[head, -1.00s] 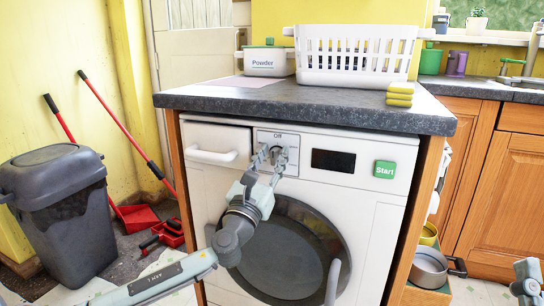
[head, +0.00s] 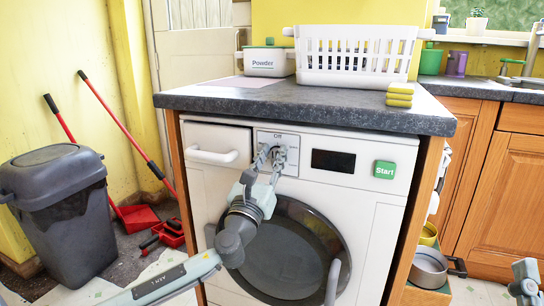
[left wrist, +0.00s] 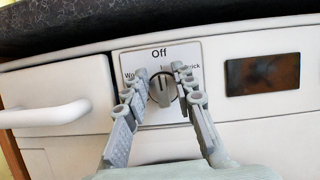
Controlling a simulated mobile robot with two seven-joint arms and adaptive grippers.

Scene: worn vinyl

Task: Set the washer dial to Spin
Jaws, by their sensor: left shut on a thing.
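The white washer (head: 370,215) stands under the dark counter. Its grey dial (left wrist: 160,88) sits on a white label plate (left wrist: 189,50). "Off" is printed at the top, and the labels at left and right are partly covered by my fingers. I cannot make out a "Spin" label. In the head view the dial is mostly hidden by the fingers. My left gripper (head: 269,157) is shut on the dial, one finger on each side, as the left wrist view (left wrist: 161,92) shows. Part of my right arm or gripper (head: 525,280) shows at the lower right edge; its fingers are unclear.
The drawer handle (head: 212,156) is left of the dial; a dark display (head: 333,161) and green Start button (head: 385,170) are right of it. The counter edge (head: 310,111) overhangs above. A laundry basket (head: 352,58) and powder box (head: 266,61) stand on top. A bin (head: 62,210) stands left.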

